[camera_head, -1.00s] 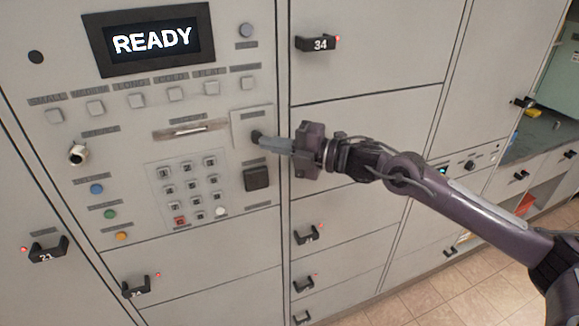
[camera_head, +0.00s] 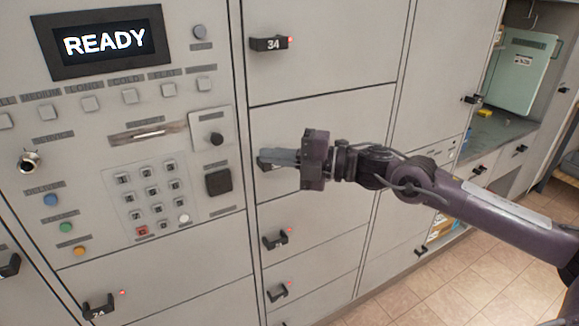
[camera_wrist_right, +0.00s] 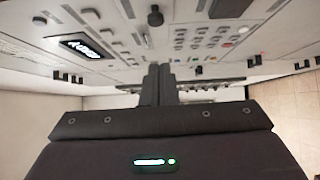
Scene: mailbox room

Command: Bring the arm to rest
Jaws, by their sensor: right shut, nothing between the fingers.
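My right arm (camera_head: 440,190) reaches in from the right in the head view. Its gripper (camera_head: 268,156) points left, in front of the locker doors to the right of the control panel (camera_head: 100,215). The fingers are shut and empty, and they partly cover a dark door handle behind them. The black knob (camera_head: 213,138) on the panel is to the left of the fingertips, apart from them. In the right wrist view the two shut fingers (camera_wrist_right: 158,72) point toward the panel, with the knob (camera_wrist_right: 155,16) beyond them. My left gripper is not in view.
The display (camera_head: 103,40) reads READY. Handles stick out from the lockers, such as number 34 (camera_head: 269,43) above the gripper and another (camera_head: 275,240) below. A counter (camera_head: 490,135) stands at the far right. The tiled floor (camera_head: 440,285) is clear at the lower right.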

